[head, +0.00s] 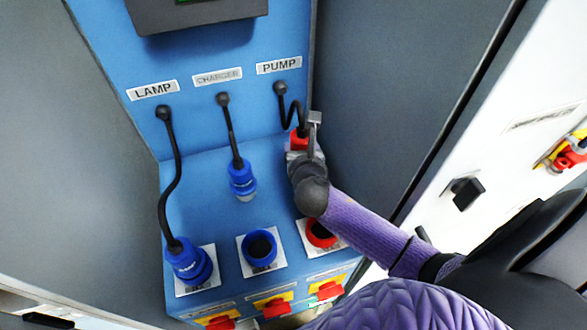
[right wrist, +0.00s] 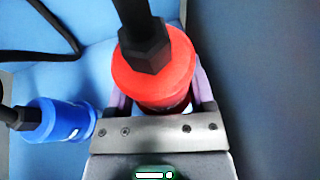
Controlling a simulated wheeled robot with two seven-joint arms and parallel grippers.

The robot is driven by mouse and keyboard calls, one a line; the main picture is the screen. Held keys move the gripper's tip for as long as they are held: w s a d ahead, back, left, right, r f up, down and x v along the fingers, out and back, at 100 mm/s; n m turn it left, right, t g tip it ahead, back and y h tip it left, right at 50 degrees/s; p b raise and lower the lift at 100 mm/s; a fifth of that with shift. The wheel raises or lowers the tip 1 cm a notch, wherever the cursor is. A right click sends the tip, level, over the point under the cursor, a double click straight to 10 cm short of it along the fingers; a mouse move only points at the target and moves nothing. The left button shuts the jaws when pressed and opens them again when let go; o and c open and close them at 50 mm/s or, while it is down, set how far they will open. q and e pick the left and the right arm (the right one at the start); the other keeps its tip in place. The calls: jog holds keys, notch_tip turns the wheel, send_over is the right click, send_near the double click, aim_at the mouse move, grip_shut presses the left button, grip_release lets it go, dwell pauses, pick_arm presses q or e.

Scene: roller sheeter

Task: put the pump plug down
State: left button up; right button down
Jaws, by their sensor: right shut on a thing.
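The red pump plug (head: 298,141) is at the end of the black cable below the PUMP label. My right gripper (head: 302,156) is shut on it, above the blue ledge and near the right wall. In the right wrist view the red plug (right wrist: 168,82) sits between the two purple fingers, its black cable end toward the camera. In the head view the gripper hides much of the plug, and I cannot tell whether it touches the ledge. The red socket (head: 321,233) is in front of the gripper, partly beside my arm. My left gripper is not in view.
The blue charger plug (head: 242,178) is on the ledge left of my gripper; it also shows in the right wrist view (right wrist: 62,119). The lamp plug (head: 190,262) is in the left socket. The middle blue socket (head: 260,248) is empty. Red switches (head: 275,307) line the front edge.

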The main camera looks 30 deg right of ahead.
notch_tip(320, 180, down, 5)
jog(key=shift+r+b, duration=0.1)
jog(key=shift+b, duration=1.1)
grip_release()
jog(key=shift+r, duration=0.1)
jog(key=p+v, duration=0.4)
jog(key=v, duration=0.8)
